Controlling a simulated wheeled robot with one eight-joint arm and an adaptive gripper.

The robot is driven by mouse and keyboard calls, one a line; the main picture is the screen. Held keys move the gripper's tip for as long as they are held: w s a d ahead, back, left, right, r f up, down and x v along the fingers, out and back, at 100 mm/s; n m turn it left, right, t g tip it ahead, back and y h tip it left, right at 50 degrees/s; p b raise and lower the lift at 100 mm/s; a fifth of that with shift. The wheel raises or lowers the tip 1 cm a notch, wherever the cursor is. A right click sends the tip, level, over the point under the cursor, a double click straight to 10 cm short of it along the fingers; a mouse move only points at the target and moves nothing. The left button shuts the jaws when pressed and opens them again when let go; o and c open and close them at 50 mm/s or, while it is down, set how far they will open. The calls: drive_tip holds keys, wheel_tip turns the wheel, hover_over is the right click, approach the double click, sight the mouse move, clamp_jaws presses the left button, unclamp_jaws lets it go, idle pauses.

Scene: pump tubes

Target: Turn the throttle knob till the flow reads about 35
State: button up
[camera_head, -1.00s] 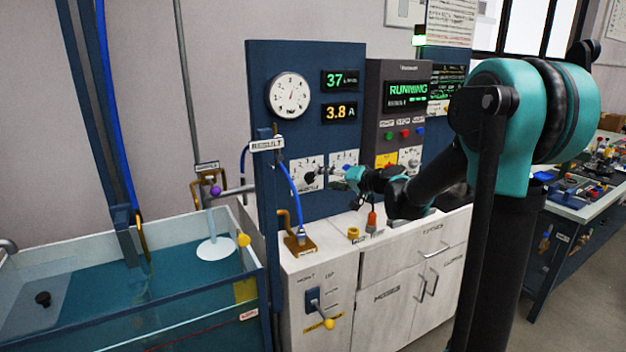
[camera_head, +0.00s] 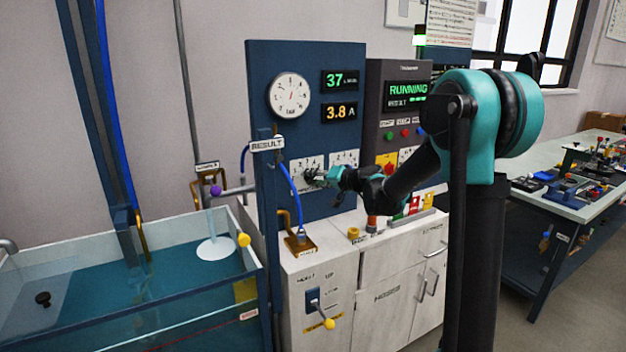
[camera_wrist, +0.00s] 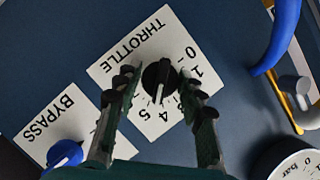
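The throttle knob (camera_wrist: 160,84) is black with a white mark, set on a white THROTTLE dial plate (camera_wrist: 150,35) numbered from 0. In the wrist view it lies between the fingertips of my gripper (camera_wrist: 162,92), which are apart on both sides with gaps to the knob. In the head view my gripper (camera_head: 325,177) is at the throttle dial plate (camera_head: 303,172) on the blue panel and hides the knob. The green flow display (camera_head: 340,80) reads 37. The display below it reads 3.8 A.
The BYPASS dial with its blue knob (camera_wrist: 65,154) sits beside the throttle plate. A blue hose (camera_wrist: 283,35) runs close by on the other side. A round gauge (camera_head: 290,96) is above. A water tank (camera_head: 130,285) stands at left, a white cabinet (camera_head: 385,290) below the panel.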

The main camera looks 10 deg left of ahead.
drive_tip(key=c, duration=0.6)
drive_tip(key=shift+n+h, duration=0.3)
drive_tip(key=shift+n, duration=0.2)
drive_tip(key=o, duration=1.1)
drive_tip(key=shift+o, duration=0.2)
drive_tip(key=v, duration=1.2)
drive_tip(key=s+d+f+g+h, duration=0.1)
drive_tip(key=s+d+f+h, duration=0.2)
drive_tip(key=s+d+f, duration=0.3)
drive_tip(key=s+d+f+g+h, duration=0.2)
drive_tip(key=s+d+f+h, duration=0.2)
drive_tip(key=s+d+f, duration=0.3)
drive_tip(key=s+d+f+g+h, duration=0.2)
drive_tip(key=s+d+f+h, duration=0.2)
drive_tip(key=s, duration=1.4)
drive_tip(key=d+f, duration=0.3)
drive_tip(key=f, duration=0.4)
drive_tip(key=shift+f+m, duration=0.35)
drive_tip(key=shift+m, duration=0.05)
